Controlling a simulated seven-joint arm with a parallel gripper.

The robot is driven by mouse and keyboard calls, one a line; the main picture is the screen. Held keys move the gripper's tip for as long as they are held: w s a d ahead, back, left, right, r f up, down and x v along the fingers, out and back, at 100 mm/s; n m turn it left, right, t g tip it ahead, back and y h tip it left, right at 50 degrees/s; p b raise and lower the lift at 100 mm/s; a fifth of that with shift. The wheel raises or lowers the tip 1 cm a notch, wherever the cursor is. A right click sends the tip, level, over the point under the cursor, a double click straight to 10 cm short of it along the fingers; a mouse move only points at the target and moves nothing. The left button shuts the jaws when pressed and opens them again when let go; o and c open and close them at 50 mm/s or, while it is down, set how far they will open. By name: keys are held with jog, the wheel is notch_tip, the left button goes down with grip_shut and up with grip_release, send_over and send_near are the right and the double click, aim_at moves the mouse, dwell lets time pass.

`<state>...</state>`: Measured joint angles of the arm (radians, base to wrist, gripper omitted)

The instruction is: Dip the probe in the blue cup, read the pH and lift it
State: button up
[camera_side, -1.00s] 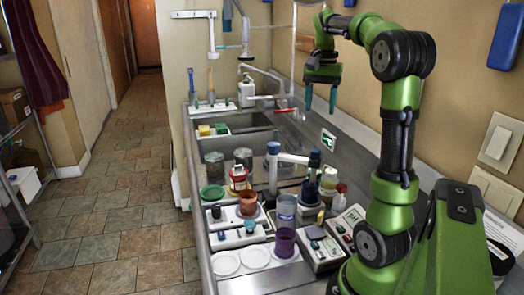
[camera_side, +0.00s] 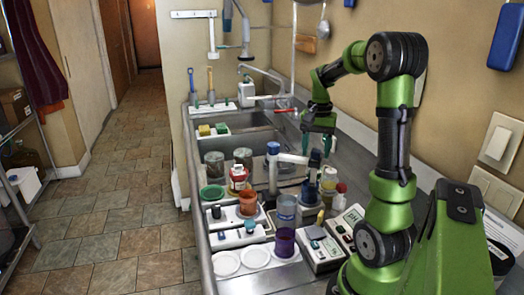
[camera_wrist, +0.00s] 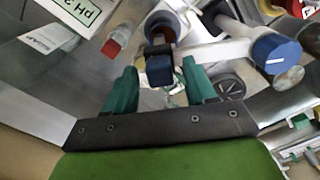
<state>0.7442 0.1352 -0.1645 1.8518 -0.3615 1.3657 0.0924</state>
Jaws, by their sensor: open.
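The probe (camera_side: 314,159) stands upright with its dark blue cap at the end of a white holder arm (camera_side: 292,158). In the wrist view the probe's cap (camera_wrist: 159,70) shows between my fingertips, with a gap on each side. My gripper (camera_side: 316,146) is open, pointing down over the cap; its teal fingers also show in the wrist view (camera_wrist: 160,62). The probe's lower part is hard to make out among the jars.
Meter boxes (camera_side: 322,250) lie right of the cups. A red-capped bottle (camera_side: 341,188) and an amber jar (camera_side: 329,178) crowd the probe. An orange cup (camera_side: 248,203) and white plates (camera_side: 226,263) are to the left. The holder's blue knob (camera_wrist: 278,52) stands close by.

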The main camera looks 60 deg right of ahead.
jog(key=shift+c, duration=0.3)
grip_shut()
jog(key=shift+r, duration=0.1)
notch_tip(320, 180, up, 6)
jog(key=shift+c, duration=1.1)
grip_release()
jog(key=shift+o, duration=1.4)
